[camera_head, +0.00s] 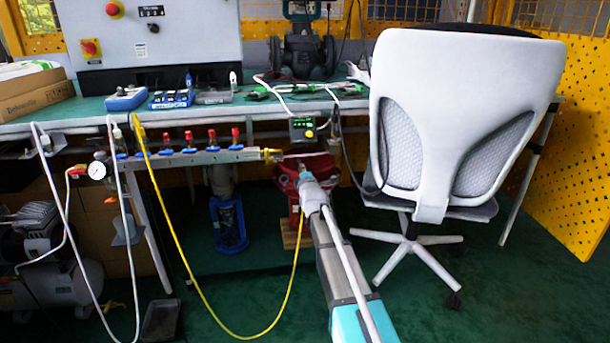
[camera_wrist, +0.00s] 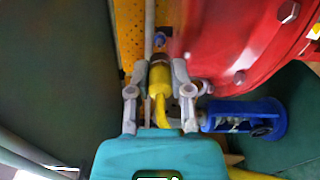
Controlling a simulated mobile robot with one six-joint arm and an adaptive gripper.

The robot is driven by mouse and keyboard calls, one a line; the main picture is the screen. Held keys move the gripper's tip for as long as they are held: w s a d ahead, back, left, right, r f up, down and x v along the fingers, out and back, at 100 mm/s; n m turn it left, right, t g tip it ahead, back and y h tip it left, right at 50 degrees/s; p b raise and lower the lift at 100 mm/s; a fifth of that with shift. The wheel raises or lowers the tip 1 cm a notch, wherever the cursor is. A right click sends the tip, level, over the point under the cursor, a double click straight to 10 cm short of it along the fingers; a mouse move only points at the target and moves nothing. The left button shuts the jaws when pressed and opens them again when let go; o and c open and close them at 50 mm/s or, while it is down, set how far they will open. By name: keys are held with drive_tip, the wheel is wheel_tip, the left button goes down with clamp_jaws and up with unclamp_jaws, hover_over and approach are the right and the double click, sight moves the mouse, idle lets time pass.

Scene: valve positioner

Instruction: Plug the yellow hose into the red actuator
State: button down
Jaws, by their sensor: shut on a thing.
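My gripper (camera_wrist: 164,72) is shut on the yellow hose's end connector (camera_wrist: 159,84), with one finger on each side. The connector's dark tip points away from my palm, and the yellow hose (camera_wrist: 161,112) bends back beneath my gripper. The red actuator (camera_wrist: 235,42) fills the upper right of the wrist view, close beside my right finger. In the head view the red actuator (camera_head: 284,183) is partly hidden behind my gripper (camera_head: 302,175). The yellow hose (camera_head: 187,262) hangs in a loop from the bench edge to my gripper. I cannot tell whether the tip touches a port.
A row of red-handled valves on a manifold (camera_head: 190,158) runs along the bench front. A blue valve body (camera_head: 229,222) stands under the bench. A white office chair (camera_head: 450,110) blocks the right side. White hoses (camera_head: 128,215) hang at left.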

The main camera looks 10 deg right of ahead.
drive_tip(key=shift+w, duration=1.25)
drive_tip(key=shift+w, duration=0.75)
idle(2.3)
drive_tip(key=shift+c, duration=2.3)
unclamp_jaws()
drive_tip(key=s, duration=1.2)
